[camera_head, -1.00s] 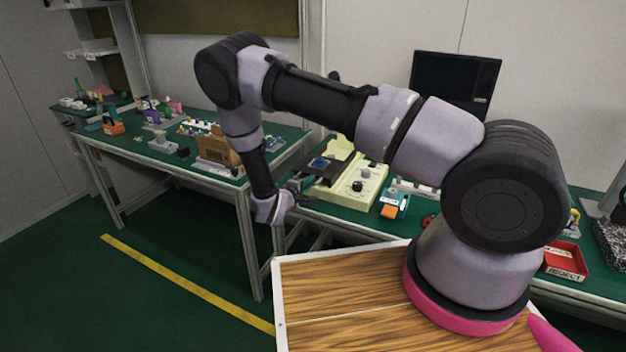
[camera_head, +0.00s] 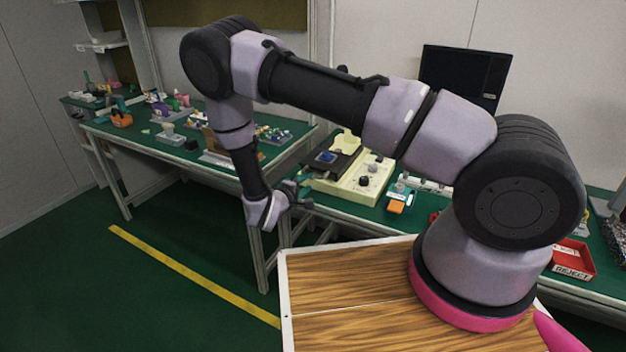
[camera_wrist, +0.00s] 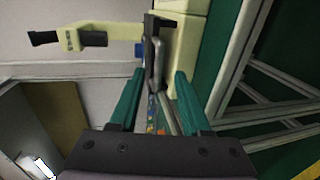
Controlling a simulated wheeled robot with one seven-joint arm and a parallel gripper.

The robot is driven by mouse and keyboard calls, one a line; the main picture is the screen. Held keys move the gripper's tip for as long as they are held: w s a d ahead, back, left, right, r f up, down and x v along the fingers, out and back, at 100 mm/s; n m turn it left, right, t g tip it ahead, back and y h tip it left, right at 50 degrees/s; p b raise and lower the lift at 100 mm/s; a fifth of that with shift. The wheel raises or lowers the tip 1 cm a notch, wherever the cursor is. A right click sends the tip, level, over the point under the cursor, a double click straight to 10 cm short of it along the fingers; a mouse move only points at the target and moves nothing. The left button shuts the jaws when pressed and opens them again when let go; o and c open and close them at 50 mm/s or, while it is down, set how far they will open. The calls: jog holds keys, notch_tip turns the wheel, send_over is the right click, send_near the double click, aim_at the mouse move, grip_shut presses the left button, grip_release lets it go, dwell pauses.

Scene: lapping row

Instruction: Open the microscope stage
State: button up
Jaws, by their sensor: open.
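The microscope is a cream instrument (camera_head: 368,183) on the green bench, with black knobs on its base. Its dark stage (camera_head: 322,163) carries a blue piece and sits at the base's left end. In the wrist view the cream body (camera_wrist: 185,25) is at the top, and the dark stage (camera_wrist: 150,52) appears edge-on. My gripper (camera_head: 301,194) is at the bench's left front, close to the stage's near side. In the wrist view my gripper (camera_wrist: 156,88) has two teal fingers spread apart, with the stage edge beyond their tips. Contact cannot be told.
A second green bench (camera_head: 145,140) with several small parts stands at the left. A red reject bin (camera_head: 571,262) and an orange-and-white item (camera_head: 398,202) lie on the right bench. A dark monitor (camera_head: 463,75) stands behind. The green floor with its yellow line (camera_head: 190,275) is clear.

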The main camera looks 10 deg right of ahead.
jog(key=v, duration=0.4)
jog(key=shift+s+a+r, duration=0.1)
jog(key=shift+s+a, duration=0.1)
jog(key=shift+s, duration=0.15)
jog(key=s+d+r+m+g, duration=0.25)
jog(key=d+r+g, duration=0.2)
jog(key=r, duration=0.35)
jog(key=s+d+r+m+g+y, duration=0.1)
jog(key=d+r+m+g, duration=0.25)
jog(key=d+r, duration=0.4)
jog(key=s+d+r+m+g, duration=0.2)
jog(key=d+r+m+g, duration=0.15)
jog(key=r, duration=0.55)
jog(key=s+d+r+m+t+y, duration=0.1)
jog(key=s+r+m+t+y, duration=0.1)
jog(key=s+r+y, duration=0.3)
jog(key=s+d+r+m+t+y, duration=0.1)
jog(key=s+r+m+t+y, duration=0.2)
jog(key=s+r, duration=0.8)
notch_tip(320, 180, up, 6)
jog(key=shift+s+f+t+y, duration=0.2)
jog(key=shift+t+y, duration=0.35)
jog(key=shift+y, duration=0.55)
